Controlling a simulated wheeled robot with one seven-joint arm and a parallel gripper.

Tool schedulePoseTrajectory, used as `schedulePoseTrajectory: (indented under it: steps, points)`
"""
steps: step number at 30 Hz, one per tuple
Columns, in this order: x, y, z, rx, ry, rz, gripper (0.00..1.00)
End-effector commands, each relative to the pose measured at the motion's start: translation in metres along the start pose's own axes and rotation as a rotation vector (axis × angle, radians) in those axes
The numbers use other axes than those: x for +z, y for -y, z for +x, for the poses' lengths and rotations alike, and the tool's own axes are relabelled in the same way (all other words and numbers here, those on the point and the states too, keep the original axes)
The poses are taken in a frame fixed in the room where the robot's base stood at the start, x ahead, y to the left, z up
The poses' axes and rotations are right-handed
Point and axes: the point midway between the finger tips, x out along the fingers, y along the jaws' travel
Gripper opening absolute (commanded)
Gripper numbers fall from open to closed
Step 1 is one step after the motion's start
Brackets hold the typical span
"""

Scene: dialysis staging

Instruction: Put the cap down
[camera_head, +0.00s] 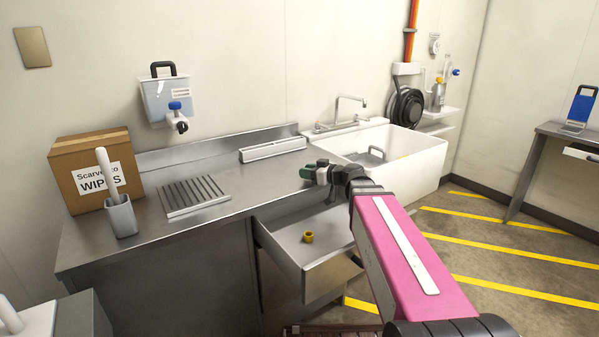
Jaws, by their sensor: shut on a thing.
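My gripper (318,173) is at the end of my pink arm, near the front right edge of the steel counter (245,205), left of the sink. It is shut on a small dark green thing, which appears to be the cap (306,172). The cap shows at the fingertips, above or close to the counter top; I cannot tell whether it touches. The fingers hide part of it. An open steel drawer (322,279) below holds a small yellow ring-like piece (308,237).
A slotted drain grate (194,196), a white-and-grey strip (272,150), a brush holder (121,217) and a cardboard box (95,149) are on the counter. A white sink (425,160) stands at right. The middle of the counter is clear.

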Motion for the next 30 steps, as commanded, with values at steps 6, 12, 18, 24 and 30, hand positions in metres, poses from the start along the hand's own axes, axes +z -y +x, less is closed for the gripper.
schedulePoseTrajectory:
  steps: [6, 12, 18, 24, 30]
  points:
    - [-0.005, -0.001, 0.035, -0.003, 0.000, 0.000, 0.09]
    - [0.001, 0.000, 0.036, 0.000, 0.000, 0.000, 0.09]
    - [0.002, 0.000, 0.036, 0.000, 0.000, 0.001, 0.09]
    - [0.003, 0.000, 0.036, 0.000, 0.000, 0.000, 0.57]
    - [0.003, 0.000, 0.036, 0.000, 0.000, 0.000, 0.57]
